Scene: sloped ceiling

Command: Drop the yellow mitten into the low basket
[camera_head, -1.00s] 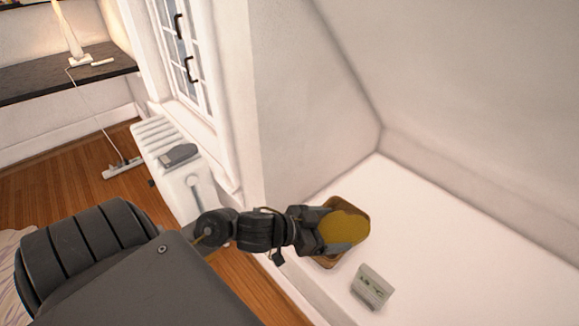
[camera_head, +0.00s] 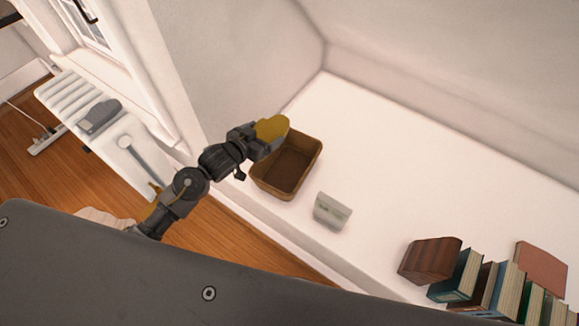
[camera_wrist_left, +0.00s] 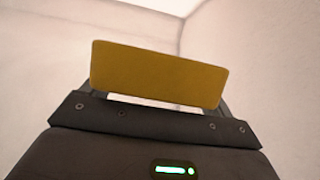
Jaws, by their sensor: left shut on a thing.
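The yellow mitten (camera_head: 272,128) is held in my left gripper (camera_head: 266,139), which is shut on it. In the left wrist view the mitten (camera_wrist_left: 160,74) shows as a flat yellow shape across the fingers. The low basket (camera_head: 291,168) is brown and open-topped, and stands on the white ledge. Its visible inside looks empty. The mitten and gripper overlap the basket's upper left rim in the head view; their height above it is hard to tell. My right gripper is not in view.
A small pale box (camera_head: 331,211) stands on the white ledge (camera_head: 400,170) right of the basket. A brown wooden block (camera_head: 429,260) and several books (camera_head: 500,290) are at the lower right. A radiator (camera_head: 95,115) is at the left. A sloped wall rises behind the basket.

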